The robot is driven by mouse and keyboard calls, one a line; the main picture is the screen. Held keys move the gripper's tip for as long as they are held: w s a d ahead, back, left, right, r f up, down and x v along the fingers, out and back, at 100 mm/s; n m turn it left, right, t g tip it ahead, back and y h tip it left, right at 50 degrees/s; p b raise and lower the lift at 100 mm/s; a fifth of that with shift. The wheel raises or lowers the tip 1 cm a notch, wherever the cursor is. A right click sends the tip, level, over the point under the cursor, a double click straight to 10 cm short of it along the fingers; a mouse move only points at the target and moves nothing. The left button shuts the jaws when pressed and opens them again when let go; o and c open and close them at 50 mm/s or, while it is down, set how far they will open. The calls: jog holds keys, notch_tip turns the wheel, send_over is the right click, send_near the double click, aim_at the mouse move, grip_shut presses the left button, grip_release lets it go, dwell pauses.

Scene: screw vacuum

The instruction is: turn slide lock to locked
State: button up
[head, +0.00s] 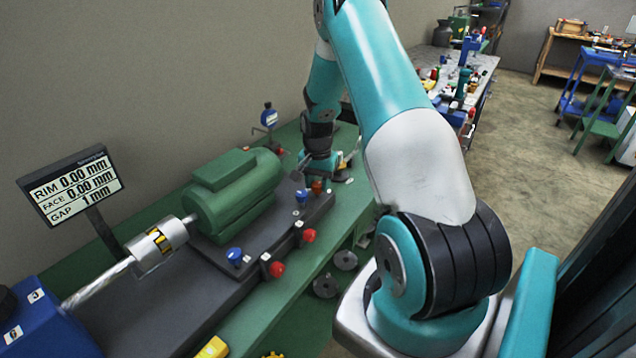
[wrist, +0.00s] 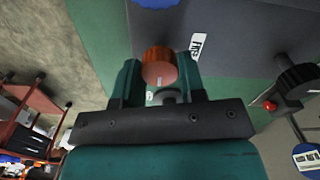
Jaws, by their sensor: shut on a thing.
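An orange-red knob (wrist: 159,66) with a white mark on its face is between the fingers of my gripper (wrist: 160,78) in the wrist view. I take it to be the slide lock. My gripper is shut on it. A white label (wrist: 196,46) that seems to read FREE lies just right of the knob. In the head view the orange knob (head: 317,187) shows at the far end of the dark base, right below my gripper (head: 318,170). The fingertips are too small there to make out, and the lock's exact setting cannot be told.
A green motor (head: 235,192) sits on the dark base (head: 180,305), coupled to a shaft. A display (head: 72,185) reads rim 0.00 mm, face 0.00 mm, gap 1 mm. Blue knobs (head: 234,256) and red knobs (head: 308,236) line the base. A blue knob (wrist: 157,3) is close to the orange one.

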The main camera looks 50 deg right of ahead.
aim_at(318, 184)
jog(key=o, duration=0.9)
jog(key=shift+o, duration=0.2)
jog(key=shift+r, duration=0.1)
notch_tip(318, 184, up, 17)
jog(key=b, duration=0.2)
jog(key=shift+r, duration=0.15)
